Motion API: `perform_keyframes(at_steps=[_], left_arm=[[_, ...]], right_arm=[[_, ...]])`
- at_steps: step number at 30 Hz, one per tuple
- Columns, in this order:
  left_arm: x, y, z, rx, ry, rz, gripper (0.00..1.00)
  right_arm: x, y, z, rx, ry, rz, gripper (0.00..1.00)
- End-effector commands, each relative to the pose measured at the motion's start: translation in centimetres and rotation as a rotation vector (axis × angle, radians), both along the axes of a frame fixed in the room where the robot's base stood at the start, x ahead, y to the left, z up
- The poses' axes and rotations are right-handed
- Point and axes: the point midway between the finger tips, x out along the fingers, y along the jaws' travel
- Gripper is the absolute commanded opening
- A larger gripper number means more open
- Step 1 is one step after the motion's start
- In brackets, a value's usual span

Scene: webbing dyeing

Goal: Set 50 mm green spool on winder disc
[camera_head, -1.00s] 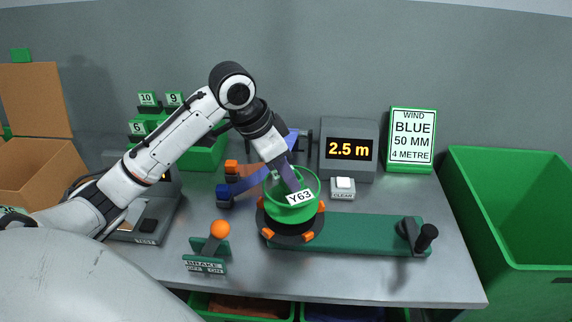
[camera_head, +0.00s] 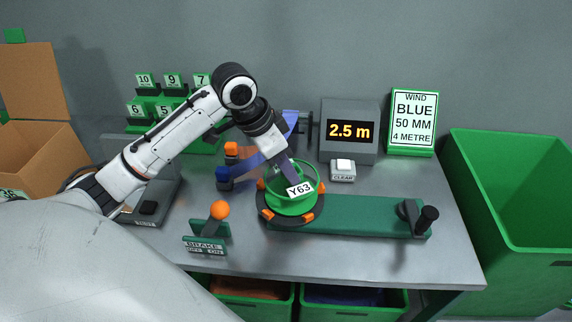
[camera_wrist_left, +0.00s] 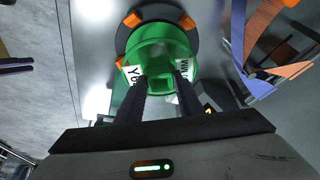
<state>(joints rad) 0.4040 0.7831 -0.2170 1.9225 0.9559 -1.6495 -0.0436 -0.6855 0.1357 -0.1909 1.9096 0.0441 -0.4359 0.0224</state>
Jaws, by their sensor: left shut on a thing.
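The green spool (camera_head: 296,206), with a white Y63 label, sits upright over the winder disc (camera_head: 265,212), a dark round plate with orange blocks around its edge. My left gripper (camera_head: 291,180) reaches down into the spool from above and is shut on it. In the left wrist view, both dark fingers (camera_wrist_left: 160,88) overlap the green spool (camera_wrist_left: 150,50), and the dark disc (camera_wrist_left: 187,17) shows around it with orange blocks. The spool looks low among the blocks; whether it rests fully on the disc is hard to tell.
The green winder arm (camera_head: 350,216) runs right to a crank handle (camera_head: 427,218). A brake lever with an orange knob (camera_head: 219,210) stands front left. Blue and orange webbing (camera_wrist_left: 275,45) lies beside the disc. A display (camera_head: 349,131) reads 2.5 m; the sign (camera_head: 412,120) reads blue 50 mm.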

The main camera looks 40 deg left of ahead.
Motion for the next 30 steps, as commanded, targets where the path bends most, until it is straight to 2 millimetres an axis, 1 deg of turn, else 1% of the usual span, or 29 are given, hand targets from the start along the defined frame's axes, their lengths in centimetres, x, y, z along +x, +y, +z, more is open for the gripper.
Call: perform_keyframes(at_steps=[1, 4, 5, 13, 16, 20, 24, 30], left_arm=[[0.0, 0.0, 0.1, 0.0, -0.002, 0.0, 0.35], [0.0, 0.0, 0.1, 0.0, -0.001, 0.0, 0.52], [0.0, 0.0, 0.1, 0.0, -0.001, 0.0, 0.55], [0.0, 0.0, 0.0, 0.0, 0.001, 0.0, 0.55], [-0.2, 0.2, 0.6, 0.001, -0.001, -0.001, 0.55], [-0.8, 0.6, 2.5, 0.002, -0.005, 0.001, 0.55], [-1.8, 1.1, 5.2, 0.003, -0.005, 0.0, 0.55], [-2.9, 1.7, 8.3, 0.001, -0.004, 0.001, 0.55]], right_arm=[[0.0, 0.0, 0.0, 0.0, 0.0, 0.0, 0.31], [0.0, 0.0, 0.0, 0.0, 0.0, 0.0, 0.31], [0.0, 0.0, 0.0, 0.0, 0.0, 0.0, 0.31], [0.0, 0.0, 0.0, 0.0, 0.001, 0.0, 0.31], [0.0, 0.0, 0.0, -0.001, 0.001, -0.001, 0.31], [0.0, 0.0, 0.1, 0.0, 0.001, 0.0, 0.31], [0.0, 0.0, 0.2, 0.0, 0.001, 0.0, 0.31], [0.0, 0.0, 0.4, 0.0, 0.001, 0.0, 0.31]])
